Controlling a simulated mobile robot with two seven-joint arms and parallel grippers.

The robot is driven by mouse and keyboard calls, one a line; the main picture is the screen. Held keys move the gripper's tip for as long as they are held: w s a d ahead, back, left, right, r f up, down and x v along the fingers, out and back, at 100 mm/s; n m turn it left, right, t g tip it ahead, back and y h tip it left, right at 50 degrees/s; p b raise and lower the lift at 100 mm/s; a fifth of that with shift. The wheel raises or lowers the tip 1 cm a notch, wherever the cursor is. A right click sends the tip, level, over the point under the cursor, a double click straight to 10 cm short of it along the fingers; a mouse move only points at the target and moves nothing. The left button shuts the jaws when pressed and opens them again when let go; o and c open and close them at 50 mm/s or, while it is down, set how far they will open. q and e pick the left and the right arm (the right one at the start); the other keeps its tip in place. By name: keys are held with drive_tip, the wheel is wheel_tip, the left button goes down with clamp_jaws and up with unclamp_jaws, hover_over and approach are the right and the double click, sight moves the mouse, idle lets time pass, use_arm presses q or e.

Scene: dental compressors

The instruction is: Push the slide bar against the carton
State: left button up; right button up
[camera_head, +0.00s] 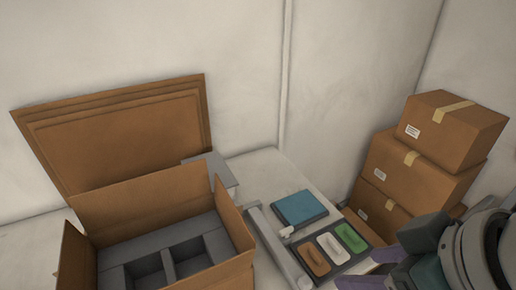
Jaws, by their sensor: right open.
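The open brown carton (185,195) stands at the left, with grey dividers inside and its flaps up. The grey slide bar (275,243) runs diagonally along the carton's right side. The carton's right flap rises close to the bar; I cannot tell whether bar and carton touch lower down. My right gripper (368,270) is at the bottom right, open, with purple fingers, beside the tray and to the right of the bar. It appears apart from the bar. My left gripper is out of view.
A black tray (352,262) holds brown, white and green pieces right of the bar. A blue book-like item (299,208) lies behind it. Stacked closed boxes (418,165) stand at the right. Flat cardboard sheets (120,140) lean behind the carton.

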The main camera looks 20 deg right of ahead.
sight(307, 282)
drive_tip(key=w+d+f+t+b, duration=0.1)
drive_tip(key=w+d+f+b, duration=0.15)
drive_tip(key=f+b, duration=0.95)
drive_tip(key=w+d+f+t+b, duration=0.2)
drive_tip(key=w+f+b, duration=0.2)
drive_tip(key=f+b, duration=0.75)
drive_tip(key=shift+m, duration=0.3)
drive_tip(key=x, duration=0.3)
drive_tip(key=b+x, duration=0.1)
drive_tip(key=x, duration=0.7)
drive_tip(key=shift+s+a+f+b, duration=0.15)
drive_tip(key=shift+s+f+b, duration=0.25)
drive_tip(key=shift+c, duration=0.3)
clamp_jaws()
